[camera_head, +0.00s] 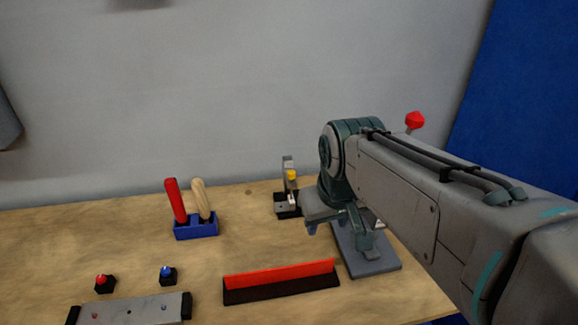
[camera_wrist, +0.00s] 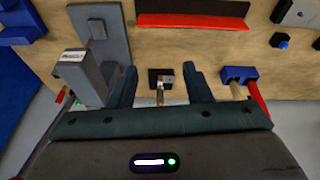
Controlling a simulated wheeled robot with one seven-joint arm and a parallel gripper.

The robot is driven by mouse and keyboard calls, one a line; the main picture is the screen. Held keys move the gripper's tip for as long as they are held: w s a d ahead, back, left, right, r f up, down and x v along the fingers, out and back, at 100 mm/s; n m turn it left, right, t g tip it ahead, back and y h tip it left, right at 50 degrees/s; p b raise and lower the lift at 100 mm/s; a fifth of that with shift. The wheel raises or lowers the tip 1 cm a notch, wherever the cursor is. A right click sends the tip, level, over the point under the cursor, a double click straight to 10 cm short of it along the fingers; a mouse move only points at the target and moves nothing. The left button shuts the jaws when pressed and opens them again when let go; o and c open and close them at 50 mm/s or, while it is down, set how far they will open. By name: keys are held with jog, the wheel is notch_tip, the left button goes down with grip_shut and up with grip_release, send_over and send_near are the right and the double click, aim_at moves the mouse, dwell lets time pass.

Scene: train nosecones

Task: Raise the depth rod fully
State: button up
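A small stand with a black base, a grey upright and a yellow knob (camera_head: 291,175) is at the back of the bench. In the wrist view the small stand (camera_wrist: 160,78) appears between my fingers, apart from them. A grey press-like stand with a flat plate (camera_head: 372,262) is at the right, partly hidden by my arm. Its column and labelled head (camera_wrist: 82,75) show beside one finger in the wrist view. I cannot tell for certain which part is the depth rod. My gripper (camera_head: 338,230) is open and empty, above the bench; it also shows in the wrist view (camera_wrist: 160,72).
A red ball knob (camera_head: 415,120) rises behind my arm. A blue holder (camera_head: 196,229) carries a red and a wooden handle. A red bar on a dark base (camera_head: 282,282) lies in front. A red button (camera_head: 103,281), a blue button (camera_head: 168,274) and a grey plate (camera_head: 130,309) are at the left.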

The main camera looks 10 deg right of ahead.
jog(key=w+r+n, duration=0.2)
jog(key=w+r, duration=0.2)
jog(key=w, duration=0.6)
jog(key=n+g, duration=0.3)
jog(key=n, duration=0.3)
send_over(291, 172)
notch_tip(291, 172, down, 4)
notch_tip(291, 172, down, 14)
jog(key=shift+r+p, duration=0.2)
jog(key=shift+p, duration=1)
